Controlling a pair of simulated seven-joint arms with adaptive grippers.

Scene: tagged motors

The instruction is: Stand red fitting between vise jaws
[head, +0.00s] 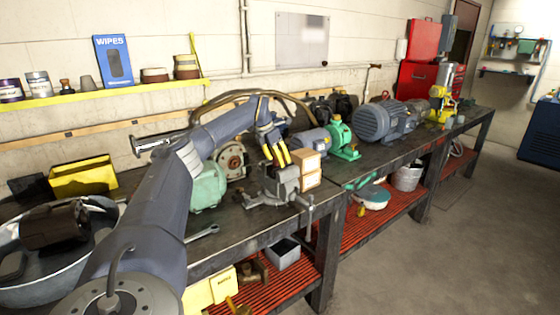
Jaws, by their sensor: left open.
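A grey vise (285,187) is mounted at the front edge of the workbench. My left gripper (277,158), with yellow fingers, is just above the vise with its fingertips pointing down. It is open, and I see nothing between the fingers. The gap between the vise jaws is hard to make out. I cannot pick out a red fitting; it may be hidden or too small to tell. My right gripper is not in view.
Tan boxes (308,168) are stacked close to the right of the vise. A green motor (209,188) stands left of it; a blue-grey motor (312,140) and a green pump (342,140) stand behind. A wrench (203,233) lies on the bench front.

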